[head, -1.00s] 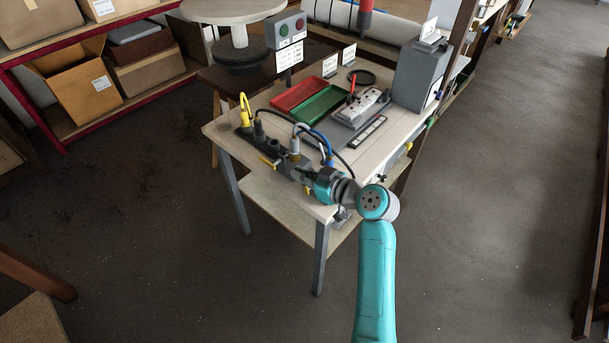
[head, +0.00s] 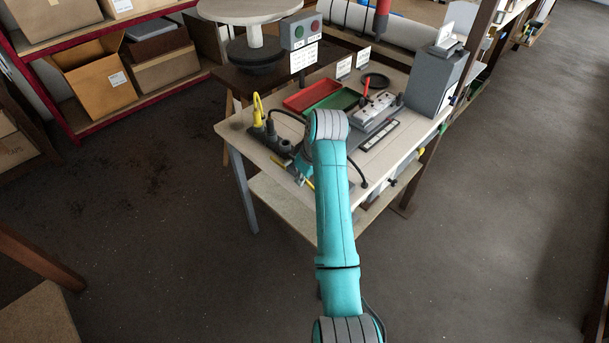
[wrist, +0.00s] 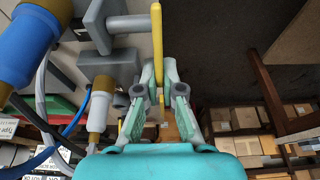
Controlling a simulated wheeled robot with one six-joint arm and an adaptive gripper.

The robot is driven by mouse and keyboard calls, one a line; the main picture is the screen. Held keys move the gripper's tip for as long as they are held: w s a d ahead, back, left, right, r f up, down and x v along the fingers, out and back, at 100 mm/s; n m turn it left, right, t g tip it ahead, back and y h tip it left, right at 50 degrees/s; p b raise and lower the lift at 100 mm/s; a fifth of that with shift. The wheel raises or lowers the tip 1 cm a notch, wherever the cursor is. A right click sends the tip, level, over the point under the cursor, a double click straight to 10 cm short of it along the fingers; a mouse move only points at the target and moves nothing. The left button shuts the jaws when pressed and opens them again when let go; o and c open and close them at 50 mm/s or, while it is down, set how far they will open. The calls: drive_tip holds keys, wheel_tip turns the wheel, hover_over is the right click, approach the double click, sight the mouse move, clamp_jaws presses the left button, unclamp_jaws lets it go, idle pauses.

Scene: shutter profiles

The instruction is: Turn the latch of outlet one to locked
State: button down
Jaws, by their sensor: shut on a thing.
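A yellow latch lever (wrist: 157,35) stands upright in the wrist view, joined by a pale stub to a grey block (wrist: 98,25). My gripper (wrist: 158,80) is shut on the lower part of this lever. I cannot tell which outlet number it belongs to. In the head view the dark outlet strip (head: 270,138) lies along the table's left edge, with a yellow-cabled plug (head: 259,110) at its far end. My arm hides the strip's near end and most of my gripper there. A bit of yellow (head: 308,184) shows beside the arm.
In the wrist view a blue plug (wrist: 22,52) and a white-and-brown plug (wrist: 100,108) sit close left of my gripper. The table (head: 375,160) also bears a red tray (head: 305,98), a green tray (head: 338,98) and a grey box (head: 435,82). Open floor lies left.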

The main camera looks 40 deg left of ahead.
drive_tip(key=shift+a+f+h, duration=0.1)
drive_tip(key=shift+f+h, duration=0.35)
drive_tip(key=shift+h, duration=0.45)
drive_tip(key=shift+f+h, duration=0.4)
drive_tip(key=shift+h, duration=0.5)
drive_tip(key=c, duration=1.3)
unclamp_jaws()
drive_tip(key=shift+f, duration=0.1)
wheel_tip(320, 180, up, 8)
drive_tip(key=shift+f, duration=0.2)
drive_tip(key=shift+a, duration=0.1)
